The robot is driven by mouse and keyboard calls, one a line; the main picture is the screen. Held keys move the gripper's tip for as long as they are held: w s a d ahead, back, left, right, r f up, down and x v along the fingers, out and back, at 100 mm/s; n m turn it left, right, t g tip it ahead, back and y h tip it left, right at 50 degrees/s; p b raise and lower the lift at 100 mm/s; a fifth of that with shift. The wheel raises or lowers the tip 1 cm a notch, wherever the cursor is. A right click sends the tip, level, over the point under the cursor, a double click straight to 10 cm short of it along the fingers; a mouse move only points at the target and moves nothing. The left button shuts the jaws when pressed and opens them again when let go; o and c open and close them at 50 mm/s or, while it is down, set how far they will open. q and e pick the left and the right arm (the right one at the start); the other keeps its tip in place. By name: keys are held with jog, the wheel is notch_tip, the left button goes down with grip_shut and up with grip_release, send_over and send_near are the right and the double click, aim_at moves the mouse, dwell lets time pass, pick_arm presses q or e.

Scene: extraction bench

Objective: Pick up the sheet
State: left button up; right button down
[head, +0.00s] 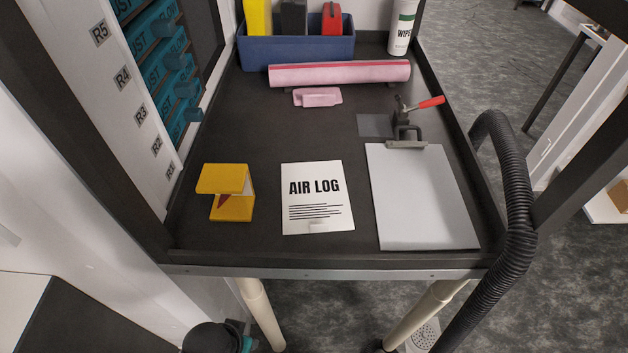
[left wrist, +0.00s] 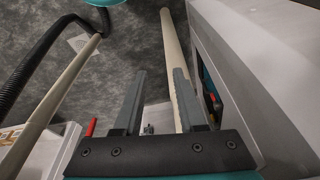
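A white sheet printed AIR LOG (head: 312,222) lies flat on the dark bench top (head: 280,130), near the front edge. To its right is a grey-white board or sheet (head: 420,195), with a toggle clamp (head: 405,130) with a red handle at its far edge. In the left wrist view my left gripper (left wrist: 160,80) is open, with a gap between its two grey fingers and nothing seen between them. It is below or beside the bench and away from the sheet, which does not show in that view. My right gripper is not seen.
A yellow block (head: 232,207) stands left of the sheet. A pink roll (head: 340,73) and a pink block (head: 317,97) lie behind. A blue bin (head: 290,52) and wipes tub (head: 403,27) stand at the back. A black hose (head: 508,190) curves past the right edge.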

pick_arm(q)
jog(key=w+d+r+m+h+p, duration=0.1)
jog(key=w+d+r+p, duration=0.2)
jog(key=r, duration=0.6)
jog(key=w+d+r+h+p, duration=0.1)
jog(key=w+d+r+p, duration=0.15)
jog(key=r, duration=0.75)
jog(key=w+d+r+m+g+h+p, duration=0.1)
jog(key=w+d+r+m, duration=0.3)
jog(key=d, duration=0.3)
jog(key=w+d+r+m+h+p, duration=0.1)
jog(key=d+r+m, duration=0.4)
jog(key=d+r, duration=0.2)
jog(key=w+a+r+m+g+y, duration=0.25)
jog(key=w+a+m+y, duration=0.2)
jog(key=w, duration=0.35)
jog(key=shift+t, duration=0.45)
jog(key=shift+w+d+f+b, duration=0.15)
jog(key=shift+f+b, duration=0.55)
jog(key=shift+f, duration=0.85)
jog(key=shift+s+d+f+b, duration=0.15)
jog(key=shift+f+b, duration=0.55)
jog(key=shift+f, duration=0.9)
jog(key=shift+w+d+f+b, duration=0.2)
jog(key=shift+f+b, duration=0.5)
jog(key=shift+f, duration=0.85)
